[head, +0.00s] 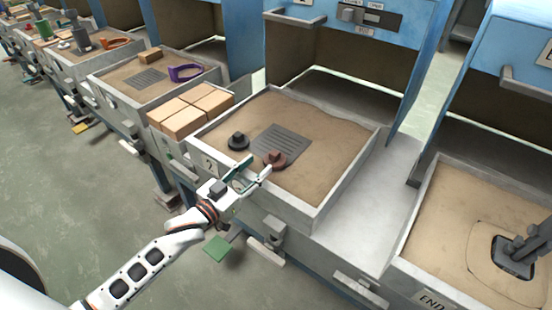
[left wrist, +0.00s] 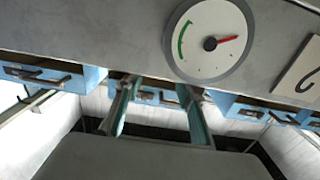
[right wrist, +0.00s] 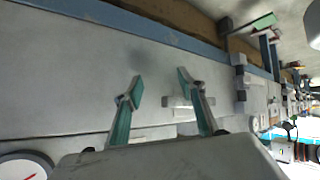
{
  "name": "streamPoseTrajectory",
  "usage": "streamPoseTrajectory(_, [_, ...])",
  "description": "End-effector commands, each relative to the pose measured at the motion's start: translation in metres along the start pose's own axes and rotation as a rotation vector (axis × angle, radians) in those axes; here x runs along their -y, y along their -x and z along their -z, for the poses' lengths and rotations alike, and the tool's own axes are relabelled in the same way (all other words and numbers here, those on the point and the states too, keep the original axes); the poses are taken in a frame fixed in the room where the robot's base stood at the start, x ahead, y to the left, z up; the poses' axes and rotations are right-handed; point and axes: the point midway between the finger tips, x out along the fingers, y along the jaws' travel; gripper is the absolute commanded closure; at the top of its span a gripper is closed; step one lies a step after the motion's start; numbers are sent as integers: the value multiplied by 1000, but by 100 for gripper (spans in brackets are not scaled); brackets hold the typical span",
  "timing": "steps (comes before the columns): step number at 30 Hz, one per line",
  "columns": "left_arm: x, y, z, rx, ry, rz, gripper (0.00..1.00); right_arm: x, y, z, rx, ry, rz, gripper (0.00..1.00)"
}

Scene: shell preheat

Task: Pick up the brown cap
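The brown cap (head: 275,158) lies on the sand of the tray marked 2 (head: 335,178), at the front edge of a grey grate (head: 280,142). It has a round rim and a raised block on top. My left gripper (head: 258,165) is open and empty, just in front of and left of the cap at the tray's front wall. In the left wrist view, my left gripper (left wrist: 160,92) is open with nothing between its fingers, and the cap does not show. My right gripper (right wrist: 161,82) is open and empty over a plain grey surface; it is out of the head view.
A black cap (head: 238,141) lies on the sand left of the grate. Tan blocks (head: 190,112) are stacked left of the tray. A dial (left wrist: 210,42) is on the panel in the left wrist view. Another sand tray (head: 450,225) stands at the right. The tray's right side is bare sand.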

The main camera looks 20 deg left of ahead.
Motion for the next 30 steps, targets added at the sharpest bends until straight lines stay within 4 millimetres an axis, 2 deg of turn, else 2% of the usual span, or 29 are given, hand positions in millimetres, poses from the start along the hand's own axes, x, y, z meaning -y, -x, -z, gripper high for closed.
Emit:
streamPoseTrajectory(6, [-5, -26, -2, 1, 0, 0, 61, 2, -2, -5, 7, 1, 1, 60])
streamPoseTrajectory(12, [-6, -49, -3, 2, -1, 0, 61, -1, -3, 0, -4, 3, -5, 60])
streamPoseTrajectory(21, [-6, -53, -2, 2, -1, 0, 61, -3, -4, 3, -9, 5, -6, 60])
streamPoseTrajectory(22, [-6, -53, -2, 2, -1, 0, 66, -3, -4, 3, -9, 5, -6, 60])
streamPoseTrajectory(26, [-6, -53, -2, 2, -1, 0, 100, -3, -4, 3, -9, 6, -6, 60])
streamPoseTrajectory(30, [-6, -53, -2, 1, -1, 0, 100, -3, -4, 2, -8, 7, -6, 60])
